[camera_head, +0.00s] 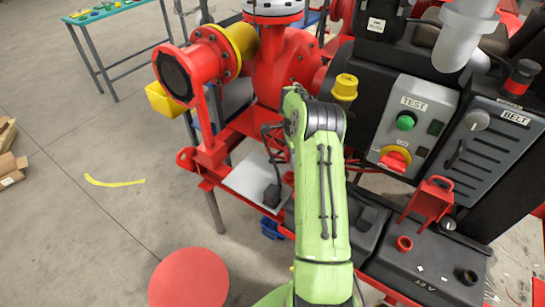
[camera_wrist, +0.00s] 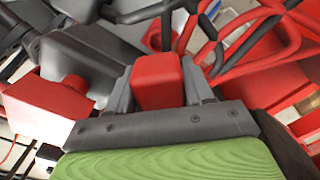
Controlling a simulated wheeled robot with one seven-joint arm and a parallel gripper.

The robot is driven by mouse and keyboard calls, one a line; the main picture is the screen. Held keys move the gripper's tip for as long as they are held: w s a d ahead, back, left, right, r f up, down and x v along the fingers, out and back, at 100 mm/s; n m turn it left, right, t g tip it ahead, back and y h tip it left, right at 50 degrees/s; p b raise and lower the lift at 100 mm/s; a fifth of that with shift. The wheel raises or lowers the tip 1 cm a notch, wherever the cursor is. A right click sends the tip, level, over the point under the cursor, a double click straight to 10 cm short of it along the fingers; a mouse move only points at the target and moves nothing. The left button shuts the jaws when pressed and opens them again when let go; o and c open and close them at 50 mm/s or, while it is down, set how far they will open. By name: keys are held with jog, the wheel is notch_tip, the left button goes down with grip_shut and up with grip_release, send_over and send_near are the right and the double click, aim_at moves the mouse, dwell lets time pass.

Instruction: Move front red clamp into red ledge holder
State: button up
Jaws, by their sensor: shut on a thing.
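In the wrist view, my gripper (camera_wrist: 160,88) is shut on a red block-shaped piece (camera_wrist: 157,76), which looks like the red clamp. The piece sits between the two grey fingers, and its lower end is hidden by the gripper body. In the head view my green arm covers the middle, and I cannot make out the gripper or the held clamp. A red bracket (camera_head: 430,200) stands on the black box at the right in the head view. It may be the red ledge holder, but I cannot tell.
A black box with a red cap (camera_head: 404,243) sits at the lower right. The grey TEST panel (camera_head: 415,125) and BELT panel (camera_head: 490,140) stand behind it. Red frame tubes (camera_wrist: 255,50) and another red block (camera_wrist: 45,105) are close around my gripper. Floor at left is mostly clear.

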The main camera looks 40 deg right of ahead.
jog(key=shift+f+b, duration=1.7)
jog(key=shift+f, duration=0.9)
jog(key=shift+f+b, duration=1.25)
jog(key=shift+f, duration=0.55)
jog(key=o, duration=1.3)
jog(key=shift+o, duration=0.2)
notch_tip(320, 180, up, 16)
jog(key=p, duration=0.4)
jog(key=shift+p, duration=0.3)
jog(key=shift+f, duration=0.1)
jog(key=shift+a, duration=0.1)
